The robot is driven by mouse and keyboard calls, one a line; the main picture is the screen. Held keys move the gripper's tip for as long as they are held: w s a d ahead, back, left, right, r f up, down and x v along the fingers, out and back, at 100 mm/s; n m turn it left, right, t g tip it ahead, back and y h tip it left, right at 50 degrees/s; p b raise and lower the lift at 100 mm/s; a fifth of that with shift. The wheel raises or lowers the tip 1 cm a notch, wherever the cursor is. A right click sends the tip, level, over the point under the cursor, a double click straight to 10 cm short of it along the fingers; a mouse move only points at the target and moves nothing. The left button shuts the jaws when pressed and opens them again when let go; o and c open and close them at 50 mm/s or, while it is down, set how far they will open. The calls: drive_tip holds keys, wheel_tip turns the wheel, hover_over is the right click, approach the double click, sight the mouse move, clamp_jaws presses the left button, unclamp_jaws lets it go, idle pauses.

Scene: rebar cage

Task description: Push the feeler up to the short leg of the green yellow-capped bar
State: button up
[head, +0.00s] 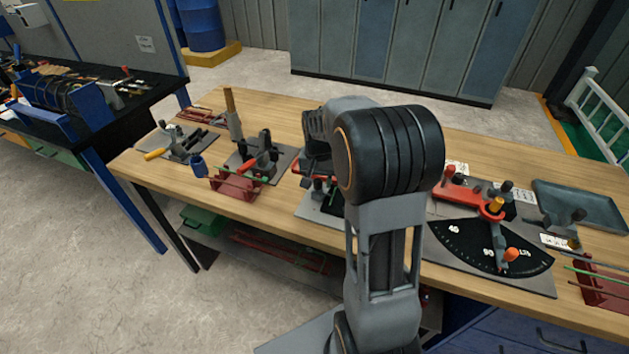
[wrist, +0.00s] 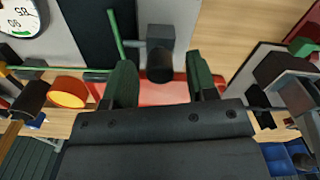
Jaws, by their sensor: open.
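My gripper (wrist: 163,82) is open in the wrist view, its two dark green fingers apart. A grey block with a dark round end (wrist: 160,62) shows between and beyond the fingers; I cannot tell whether it is the feeler or whether a finger touches it. A thin green bar (wrist: 116,34) stands out up and left of the fingers, with a green length running left. Its yellow cap is not clearly seen. A red piece (wrist: 165,92) lies behind the fingers. In the head view my arm hides most of the gripper and the fixture below it.
A white dial (wrist: 22,16) and an orange round part (wrist: 68,92) are left in the wrist view. On the bench (head: 487,146), an angle plate (head: 488,247) and grey tray (head: 580,205) stand right, and a red holder (head: 238,186) left.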

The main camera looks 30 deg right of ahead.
drive_tip(key=shift+f, duration=0.1)
clamp_jaws()
idle(0.5)
